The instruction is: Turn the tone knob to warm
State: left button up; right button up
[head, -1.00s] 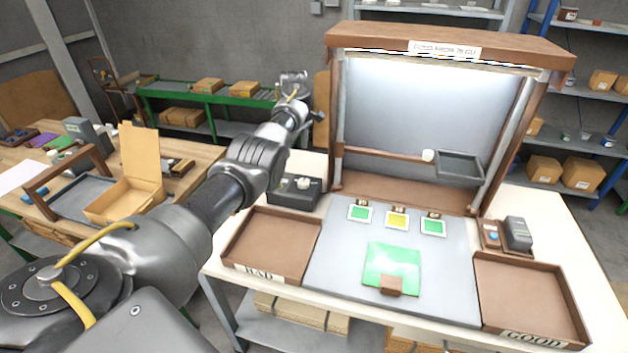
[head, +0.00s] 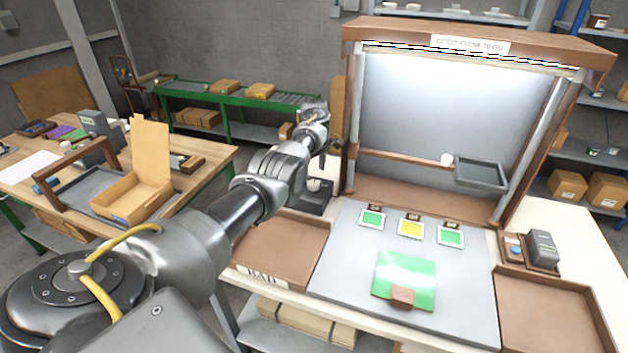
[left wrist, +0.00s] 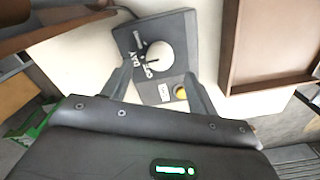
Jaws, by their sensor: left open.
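The tone knob (left wrist: 160,56) is a round white dial on a dark box (left wrist: 126,38) in the left wrist view. Lettering reading like DAY lies left of it; a dark mark shows near its lower left, too small to read surely. In the head view the box (head: 318,200) stands behind the BAD tray, partly hidden by my left arm. My left gripper (left wrist: 159,72) is open and empty, its fingertips on either side of the knob's lower part in the picture; contact cannot be told. My right gripper is out of view.
The brown BAD tray (head: 275,250) lies just in front of the box. A lamp booth (head: 440,110) with a wooden post rises to its right. A grey mat (head: 340,265) holds colour cards and a green panel (head: 408,278). A side table (head: 215,155) stands left.

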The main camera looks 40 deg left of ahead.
aim_at(314, 183)
pick_arm(q)
jog(key=shift+f+b, duration=0.45)
jog(key=shift+f, duration=2.3)
jog(key=c, duration=1)
jog(key=shift+r+m, duration=0.1)
jog(key=shift+m, duration=0.2)
jog(key=m+p, duration=0.1)
jog(key=m, duration=0.2)
jog(key=shift+m, duration=0.4)
jog(key=m, duration=0.5)
jog(key=shift+p, duration=0.4)
jog(key=shift+m, duration=0.3)
